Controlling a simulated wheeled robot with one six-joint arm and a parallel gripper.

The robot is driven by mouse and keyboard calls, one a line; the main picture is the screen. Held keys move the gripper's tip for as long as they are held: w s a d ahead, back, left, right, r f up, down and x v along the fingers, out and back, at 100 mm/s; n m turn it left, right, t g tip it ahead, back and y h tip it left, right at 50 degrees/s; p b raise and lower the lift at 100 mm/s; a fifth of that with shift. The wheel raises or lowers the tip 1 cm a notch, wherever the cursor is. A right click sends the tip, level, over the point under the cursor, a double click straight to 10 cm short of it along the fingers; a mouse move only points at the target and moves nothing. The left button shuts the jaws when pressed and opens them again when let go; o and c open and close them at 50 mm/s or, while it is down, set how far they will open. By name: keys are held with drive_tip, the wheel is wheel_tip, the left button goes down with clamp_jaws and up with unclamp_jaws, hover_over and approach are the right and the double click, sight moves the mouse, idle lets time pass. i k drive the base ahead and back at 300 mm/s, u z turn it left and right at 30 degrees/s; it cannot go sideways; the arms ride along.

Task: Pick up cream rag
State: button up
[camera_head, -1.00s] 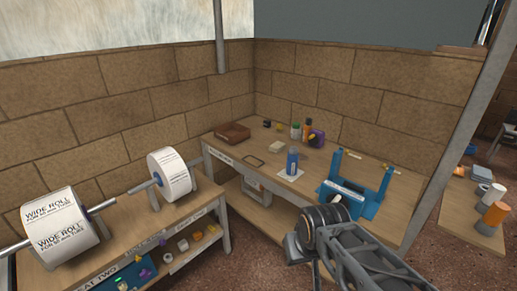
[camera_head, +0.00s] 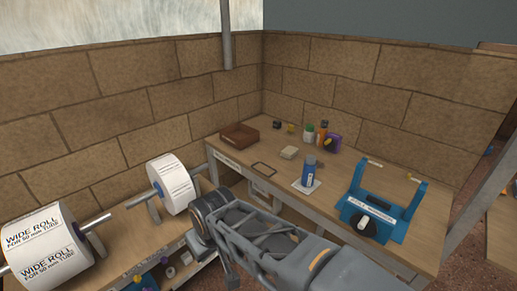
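A small cream folded bundle (camera_head: 289,153), which looks like the cream rag, lies on the wooden workbench (camera_head: 262,146) against the block wall. It sits between the dark rectangular frame and the bottles. My arm rises from the bottom right and ends in view at a round dark joint in front of the bench's left end. Nothing of my arm touches the bundle. The fingers of my gripper do not show.
A blue fixture (camera_head: 406,211) stands to the right. A brown tray (camera_head: 239,136) and several bottles stand behind. Large white rolls (camera_head: 46,247) are at left.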

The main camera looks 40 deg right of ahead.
sight(290, 151)
drive_tip(key=i, duration=0.75)
drive_tip(key=z, duration=1.05)
drive_tip(key=i, duration=0.75)
drive_tip(key=z, duration=0.8)
